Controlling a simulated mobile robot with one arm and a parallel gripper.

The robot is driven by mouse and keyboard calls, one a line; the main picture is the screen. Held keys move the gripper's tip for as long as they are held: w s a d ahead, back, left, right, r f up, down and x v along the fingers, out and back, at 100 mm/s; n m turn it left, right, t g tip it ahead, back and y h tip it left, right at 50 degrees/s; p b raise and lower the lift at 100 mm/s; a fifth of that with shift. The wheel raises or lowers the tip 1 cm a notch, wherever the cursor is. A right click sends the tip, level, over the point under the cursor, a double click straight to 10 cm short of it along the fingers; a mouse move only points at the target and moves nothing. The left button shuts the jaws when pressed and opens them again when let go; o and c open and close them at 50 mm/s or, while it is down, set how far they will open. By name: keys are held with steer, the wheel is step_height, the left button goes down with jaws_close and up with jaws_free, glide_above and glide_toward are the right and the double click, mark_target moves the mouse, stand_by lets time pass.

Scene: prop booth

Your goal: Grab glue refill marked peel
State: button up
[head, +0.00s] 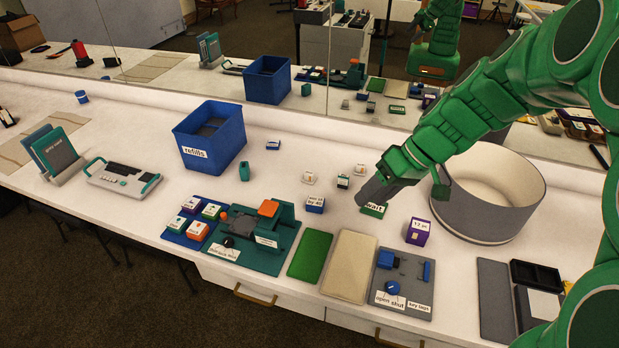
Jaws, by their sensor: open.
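I cannot read "peel" on any label, so I cannot tell which piece is the glue refill. Small labelled pieces stand mid-table: a blue one (273,145), a pale one (310,178), a green and white one (343,182) and another pale one (361,169). Nearer are a blue block (315,205) with a white label and a green block (374,211) reading "wait". My gripper (372,194) is open, pointing down to the left just above and behind the "wait" block. Its fingers are dark and partly hard to make out; I see nothing held.
A blue bin (210,140) marked "refills" stands at the back left. A large round tub (487,204) is beside my arm. A purple box (418,231), teal machine (258,235), green mat (310,257) and grey switch panel (404,283) line the front. A mirror wall runs behind.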

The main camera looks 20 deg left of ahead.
steer(key=w+a+f+n+y, duration=0.1)
steer(key=w+a+f+n, duration=0.1)
steer(key=w+a, duration=0.3)
steer(key=w+a+f+n+y, duration=0.1)
steer(key=w+a+f+y, duration=0.15)
steer(key=w, duration=0.45)
steer(key=n+t+y, duration=0.2)
steer(key=n+y, duration=0.1)
steer(key=n, duration=0.2)
glide_toward(310, 173)
steer(key=shift+a+r+h, duration=0.15)
steer(key=shift+r+h, duration=0.05)
steer(key=shift+h, duration=0.05)
steer(key=shift+x, duration=3.95)
jaws_close()
